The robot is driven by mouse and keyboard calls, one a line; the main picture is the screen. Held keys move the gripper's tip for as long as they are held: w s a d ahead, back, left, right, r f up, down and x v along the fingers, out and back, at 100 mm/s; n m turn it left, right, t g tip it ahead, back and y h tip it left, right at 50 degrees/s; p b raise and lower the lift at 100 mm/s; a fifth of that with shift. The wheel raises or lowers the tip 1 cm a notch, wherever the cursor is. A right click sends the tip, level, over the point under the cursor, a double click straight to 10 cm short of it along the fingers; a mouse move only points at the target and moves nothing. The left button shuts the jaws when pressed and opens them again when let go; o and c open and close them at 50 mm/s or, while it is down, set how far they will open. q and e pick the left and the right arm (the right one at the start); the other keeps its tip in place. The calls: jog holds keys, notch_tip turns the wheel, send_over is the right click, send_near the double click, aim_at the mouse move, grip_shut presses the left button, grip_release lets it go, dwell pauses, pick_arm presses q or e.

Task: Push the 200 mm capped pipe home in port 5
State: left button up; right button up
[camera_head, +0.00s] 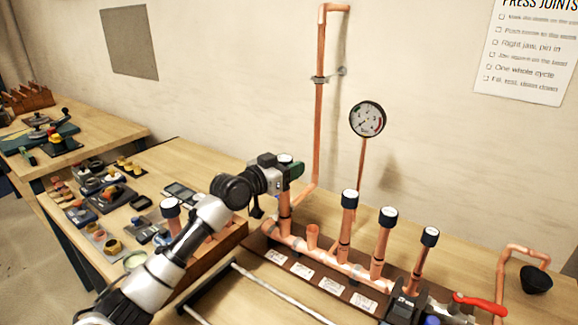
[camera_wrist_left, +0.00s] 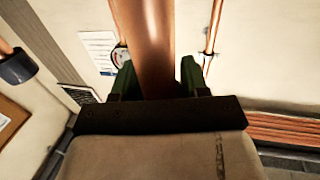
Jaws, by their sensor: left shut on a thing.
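My left gripper (camera_head: 283,178) is shut on an upright copper pipe (camera_head: 285,204) with a dark, white-topped cap, near the left end of the manifold (camera_head: 325,262). The pipe's lower end meets the manifold at its leftmost visible upright port; how deep it sits I cannot tell. In the left wrist view the copper pipe (camera_wrist_left: 148,45) stands between the green fingers (camera_wrist_left: 158,82). No port number is readable. An empty copper socket (camera_head: 313,236) is just right of the held pipe. My right gripper is not in view.
Capped pipes (camera_head: 347,222), (camera_head: 383,245) and (camera_head: 425,258) stand along the manifold to the right. A black device (camera_head: 404,303) and red lever (camera_head: 482,304) are at its right end. A gauge (camera_head: 367,119) hangs behind. Another capped pipe (camera_head: 171,208) stands left, near my arm.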

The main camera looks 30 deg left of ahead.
pick_arm(q)
jog(key=shift+f, duration=0.2)
dwell(0.3)
jog(key=o, duration=1.5)
jog(key=shift+r, duration=0.1)
jog(key=shift+r+p, duration=2.6)
jog(key=shift+r, duration=0.9)
